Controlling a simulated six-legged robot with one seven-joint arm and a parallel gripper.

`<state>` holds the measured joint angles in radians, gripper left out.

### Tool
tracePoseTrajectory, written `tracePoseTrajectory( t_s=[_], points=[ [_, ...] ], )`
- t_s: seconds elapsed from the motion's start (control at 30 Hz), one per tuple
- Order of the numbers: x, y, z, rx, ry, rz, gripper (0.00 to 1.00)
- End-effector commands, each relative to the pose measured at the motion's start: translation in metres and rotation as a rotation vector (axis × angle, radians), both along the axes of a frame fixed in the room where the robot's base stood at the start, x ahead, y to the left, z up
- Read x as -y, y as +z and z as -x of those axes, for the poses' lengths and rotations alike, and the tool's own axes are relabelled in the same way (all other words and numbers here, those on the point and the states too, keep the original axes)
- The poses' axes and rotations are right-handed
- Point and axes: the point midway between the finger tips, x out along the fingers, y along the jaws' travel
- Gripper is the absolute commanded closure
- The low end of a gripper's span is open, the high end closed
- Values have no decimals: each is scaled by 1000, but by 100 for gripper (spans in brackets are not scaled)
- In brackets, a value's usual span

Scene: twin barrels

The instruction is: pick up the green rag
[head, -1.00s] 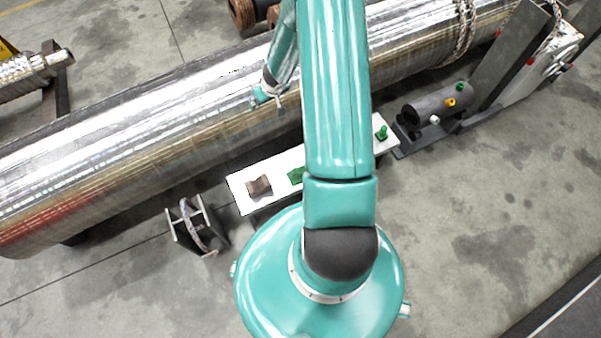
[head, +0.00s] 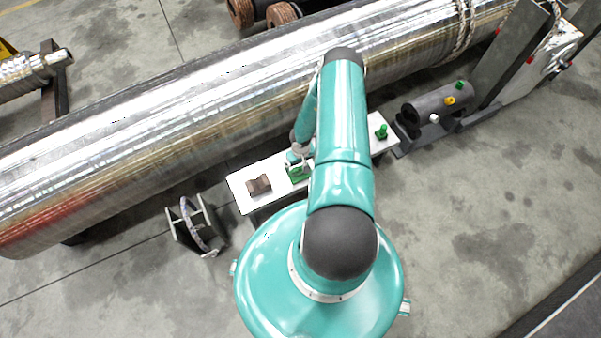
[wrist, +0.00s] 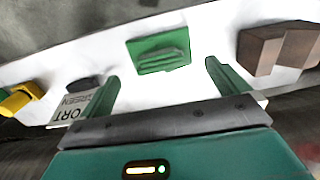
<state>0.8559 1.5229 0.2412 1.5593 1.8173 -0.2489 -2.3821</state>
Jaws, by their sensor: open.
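The green rag (wrist: 160,53) lies folded on the white board, in front of my gripper in the wrist view. In the head view the rag (head: 298,174) shows in part beside my gripper (head: 299,160), which covers some of it. My gripper (wrist: 163,80) is open, with its two green fingers apart. The rag is ahead of the fingertips and roughly between their lines. I see no contact between the fingers and the rag, and the gap in height is hard to tell.
A brown block (head: 259,185) lies on the white board (head: 243,197) near the rag. A green knob-like object (head: 381,131) stands at the board's right end. A large metal barrel (head: 150,135) lies behind the board. A yellow object (wrist: 20,99) shows at the wrist view's left.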

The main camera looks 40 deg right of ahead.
Motion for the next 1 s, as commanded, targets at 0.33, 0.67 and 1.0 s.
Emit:
tracePoseTrajectory(
  t_s=[0.33,0.67,1.0],
  points=[
    [1,-33,-2,0,1,1,0],
    [2,-67,-5,1,1,1,0],
    [3,-66,-5,1,1,1,29]
  ],
)
